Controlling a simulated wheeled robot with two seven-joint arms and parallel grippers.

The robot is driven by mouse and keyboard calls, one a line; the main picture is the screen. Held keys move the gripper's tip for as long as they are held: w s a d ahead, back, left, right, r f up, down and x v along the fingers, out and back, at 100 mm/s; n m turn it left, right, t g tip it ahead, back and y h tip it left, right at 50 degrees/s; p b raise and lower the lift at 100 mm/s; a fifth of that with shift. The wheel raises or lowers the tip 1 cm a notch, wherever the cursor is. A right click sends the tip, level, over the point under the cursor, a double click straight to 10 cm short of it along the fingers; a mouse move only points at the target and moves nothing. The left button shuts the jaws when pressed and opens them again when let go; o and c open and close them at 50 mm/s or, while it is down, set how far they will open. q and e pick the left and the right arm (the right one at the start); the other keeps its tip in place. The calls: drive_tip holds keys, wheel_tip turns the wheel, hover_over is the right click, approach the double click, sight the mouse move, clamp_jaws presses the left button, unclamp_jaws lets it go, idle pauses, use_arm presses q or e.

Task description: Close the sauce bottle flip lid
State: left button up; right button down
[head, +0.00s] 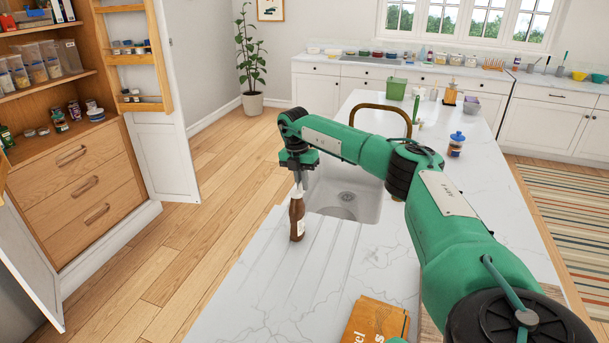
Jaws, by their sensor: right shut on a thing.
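The brown sauce bottle (297,219) stands upright on the grooved drainboard part of the white counter, left of the sink. A pale label shows on its side. My right gripper (298,180) points down at the top of the bottle and is shut at the cap. The flip lid is mostly hidden by the gripper and too small to tell whether it is open. My left gripper is not in view.
The sink (345,190) with a brown faucet (382,107) is just right of the bottle. A blue-lidded jar (456,144) and a green container (396,88) stand farther back. An orange-brown packet (375,322) lies at the front. An open pantry (75,160) is at left.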

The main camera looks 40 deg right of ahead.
drive_tip(key=shift+w+a+g, duration=0.15)
drive_tip(key=shift+w+g, duration=0.15)
drive_tip(key=shift+g, duration=0.3)
drive_tip(key=shift+w+a+f+g+h, duration=0.1)
drive_tip(key=shift+w+g+h, duration=0.15)
drive_tip(key=shift+g+h, duration=0.35)
drive_tip(key=shift+g, duration=0.4)
drive_tip(key=c, duration=1.5)
unclamp_jaws()
drive_tip(key=shift+c, duration=0.2)
